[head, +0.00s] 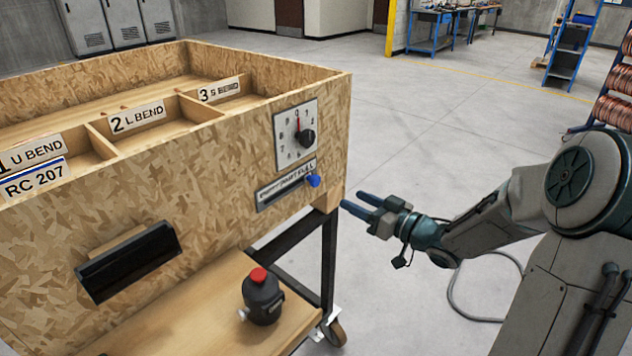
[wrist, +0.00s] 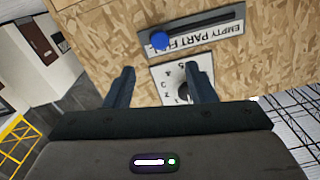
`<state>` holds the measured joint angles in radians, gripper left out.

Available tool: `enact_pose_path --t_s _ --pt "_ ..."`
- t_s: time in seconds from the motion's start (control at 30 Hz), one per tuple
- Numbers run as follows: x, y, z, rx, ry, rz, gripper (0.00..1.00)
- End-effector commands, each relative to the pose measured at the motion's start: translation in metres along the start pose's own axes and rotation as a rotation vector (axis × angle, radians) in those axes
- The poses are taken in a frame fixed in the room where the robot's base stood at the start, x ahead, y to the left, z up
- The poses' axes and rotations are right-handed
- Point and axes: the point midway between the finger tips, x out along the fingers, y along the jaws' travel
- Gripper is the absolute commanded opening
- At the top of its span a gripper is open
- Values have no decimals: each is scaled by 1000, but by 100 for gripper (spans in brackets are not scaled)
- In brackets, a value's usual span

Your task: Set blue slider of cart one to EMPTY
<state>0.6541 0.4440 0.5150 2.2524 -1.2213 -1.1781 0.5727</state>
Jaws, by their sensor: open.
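The blue slider knob (head: 313,180) sits at the right end of its slot, on the FULL side of the label plate (head: 284,187) marked EMPTY, PART and FULL. The plate is on the front of the wooden cart (head: 190,190). In the wrist view the blue knob (wrist: 160,40) is ahead of the fingers, and the label appears upside down. My gripper (head: 352,203) is open and empty, to the right of the knob and slightly lower in the head view. It does not touch the knob. In the wrist view my gripper (wrist: 160,80) shows both fingers apart.
A dial (head: 307,138) is just above the slider plate. A black handle (head: 128,262) is on the cart front at left. A black device with a red button (head: 262,295) stands on the lower shelf. The floor right of the cart is open.

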Motion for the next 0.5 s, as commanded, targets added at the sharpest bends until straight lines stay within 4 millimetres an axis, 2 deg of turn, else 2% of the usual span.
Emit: enact_pose_path --t_s 0.5 --pt "102 -1 0 0 0 -1 50"
